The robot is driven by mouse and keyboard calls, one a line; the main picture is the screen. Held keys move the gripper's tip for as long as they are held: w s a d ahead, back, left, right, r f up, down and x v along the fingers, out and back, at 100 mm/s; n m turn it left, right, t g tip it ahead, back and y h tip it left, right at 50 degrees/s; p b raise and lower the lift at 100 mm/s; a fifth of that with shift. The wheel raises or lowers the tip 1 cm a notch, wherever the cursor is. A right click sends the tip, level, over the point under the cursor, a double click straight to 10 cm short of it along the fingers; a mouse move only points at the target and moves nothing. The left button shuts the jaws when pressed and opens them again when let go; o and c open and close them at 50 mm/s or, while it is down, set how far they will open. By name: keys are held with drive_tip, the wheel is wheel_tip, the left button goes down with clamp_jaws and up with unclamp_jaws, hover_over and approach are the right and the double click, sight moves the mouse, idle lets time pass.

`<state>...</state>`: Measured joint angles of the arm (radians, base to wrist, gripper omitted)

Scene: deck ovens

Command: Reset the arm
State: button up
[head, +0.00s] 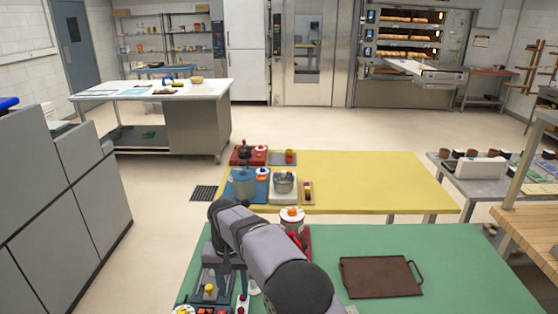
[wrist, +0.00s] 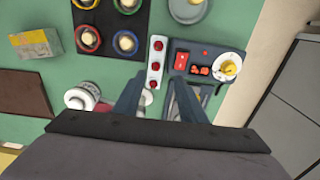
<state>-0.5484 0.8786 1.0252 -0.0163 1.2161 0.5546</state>
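In the wrist view the two fingers of my gripper (wrist: 155,85) stand apart, pointing down at the green table. I see nothing held between them. I cannot tell the height of the fingers above these things.
A red-and-white can (wrist: 82,98) stands left of the fingers. A black mat with coloured rings (wrist: 108,48), a yellow box (wrist: 36,43) and a brown tray (head: 381,276) also lie on the green table. A yellow table (head: 385,180) stands beyond. The green table's right front is clear.

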drive_tip(key=s+d+r, duration=0.2)
drive_tip(key=s+d, duration=0.2)
drive_tip(key=d, duration=0.5)
drive_tip(key=s+d+r, duration=0.1)
drive_tip(key=s+d, duration=0.3)
drive_tip(key=d, duration=0.6)
drive_tip(key=s+d+f, duration=0.1)
drive_tip(key=s+d, duration=0.4)
drive_tip(key=s, duration=0.3)
drive_tip(key=s+d+f, duration=0.2)
drive_tip(key=s+d, duration=0.2)
drive_tip(key=s, duration=0.5)
drive_tip(key=shift+s+d, duration=0.25)
drive_tip(key=shift+d, duration=0.1)
drive_tip(key=shift+f, duration=0.1)
